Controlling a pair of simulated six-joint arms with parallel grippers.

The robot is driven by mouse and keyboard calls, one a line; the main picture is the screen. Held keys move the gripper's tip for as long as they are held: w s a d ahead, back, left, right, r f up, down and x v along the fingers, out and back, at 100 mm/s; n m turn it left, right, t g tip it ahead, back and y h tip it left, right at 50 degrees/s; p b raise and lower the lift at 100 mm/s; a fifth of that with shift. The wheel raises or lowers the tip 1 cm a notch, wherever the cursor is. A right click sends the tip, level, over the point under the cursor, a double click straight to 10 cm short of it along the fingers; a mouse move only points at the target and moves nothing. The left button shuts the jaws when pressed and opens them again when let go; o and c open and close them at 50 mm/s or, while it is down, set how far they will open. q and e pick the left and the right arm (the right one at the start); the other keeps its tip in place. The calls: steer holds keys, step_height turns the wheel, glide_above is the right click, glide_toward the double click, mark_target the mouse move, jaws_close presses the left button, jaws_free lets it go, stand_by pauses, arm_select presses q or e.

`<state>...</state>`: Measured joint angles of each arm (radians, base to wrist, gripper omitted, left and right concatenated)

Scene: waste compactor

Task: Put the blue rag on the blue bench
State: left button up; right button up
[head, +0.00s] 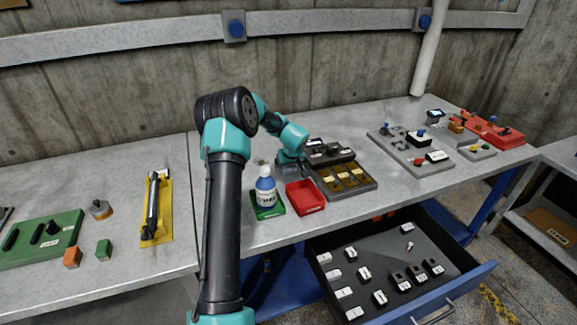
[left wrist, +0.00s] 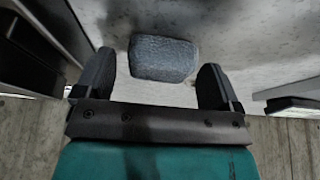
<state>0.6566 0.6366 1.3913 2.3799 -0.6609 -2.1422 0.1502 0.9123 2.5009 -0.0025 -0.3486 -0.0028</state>
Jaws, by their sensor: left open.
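A grey-blue textured piece of cloth, the rag (left wrist: 163,58), lies on a grey surface in the left wrist view, just beyond and between my open fingertips. My left gripper (left wrist: 157,82) has its two dark fingers spread, with nothing held. In the head view my left gripper (head: 288,168) is low over the back of the bench, behind the spray-type bottle and red tray. I cannot make out the rag in the head view; the gripper may hide it. The bench (head: 450,178) has a grey top and blue frame. My right gripper is not in view.
A blue-and-white bottle (head: 266,188) stands on a green tray (head: 268,212), beside a red tray (head: 305,197). A dark box with yellowish compartments (head: 345,178) lies close right of the gripper. An open drawer (head: 395,265) juts from the front. The bench top behind is partly clear.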

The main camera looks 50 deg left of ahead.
arm_select(q)
steer(key=v, duration=1.2)
steer(key=shift+r, duration=0.15)
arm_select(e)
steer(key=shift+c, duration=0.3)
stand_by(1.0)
